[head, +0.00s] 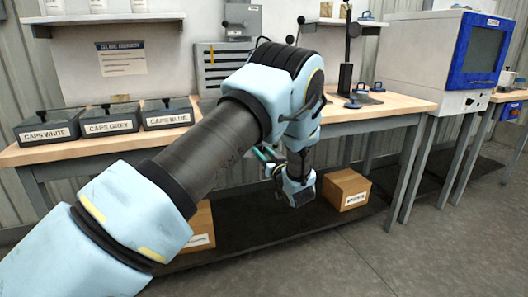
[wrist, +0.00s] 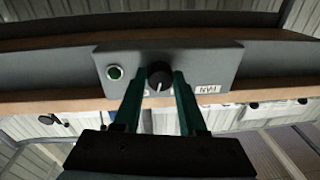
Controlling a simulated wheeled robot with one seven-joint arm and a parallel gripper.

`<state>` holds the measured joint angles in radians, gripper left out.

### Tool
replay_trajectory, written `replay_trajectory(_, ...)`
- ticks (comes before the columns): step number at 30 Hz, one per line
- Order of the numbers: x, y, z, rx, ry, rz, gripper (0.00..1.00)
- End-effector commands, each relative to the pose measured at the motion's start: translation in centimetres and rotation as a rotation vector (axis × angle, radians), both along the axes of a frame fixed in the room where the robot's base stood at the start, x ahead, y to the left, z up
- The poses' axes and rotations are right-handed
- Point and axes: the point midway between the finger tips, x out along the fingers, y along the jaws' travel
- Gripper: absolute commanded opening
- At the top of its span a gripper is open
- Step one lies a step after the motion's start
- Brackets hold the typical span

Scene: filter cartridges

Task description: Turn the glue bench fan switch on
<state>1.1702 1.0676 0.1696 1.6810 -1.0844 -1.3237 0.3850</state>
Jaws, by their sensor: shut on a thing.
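A grey switch box (wrist: 190,62) shows in the wrist view, fixed at the wooden bench edge. It carries a black round knob (wrist: 158,72) with a white pointer line toward the bottom of the picture, a green round button or lamp (wrist: 115,72), and a white label (wrist: 207,88) that seems to read FAN upside down. My gripper (wrist: 160,85) has its two dark green fingers on either side of the knob, shut on it. In the head view, my gripper (head: 264,155) is small at the bench's front edge, and my arm hides the switch box.
The workbench (head: 385,106) holds lidded boxes marked CAPS WHITE (head: 45,130), CAPS GREY (head: 108,124) and CAPS BLUE (head: 166,119). A black stand (head: 346,75) and a blue-framed machine (head: 445,62) are at the right. A cardboard box (head: 346,188) sits on the low shelf.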

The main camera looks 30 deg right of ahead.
Motion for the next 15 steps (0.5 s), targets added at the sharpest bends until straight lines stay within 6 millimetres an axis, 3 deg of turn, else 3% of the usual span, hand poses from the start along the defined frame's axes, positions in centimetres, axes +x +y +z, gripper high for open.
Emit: replay_trajectory(15,-0.03,0.17,-0.11,0.311,-0.035,0.000,0.00)
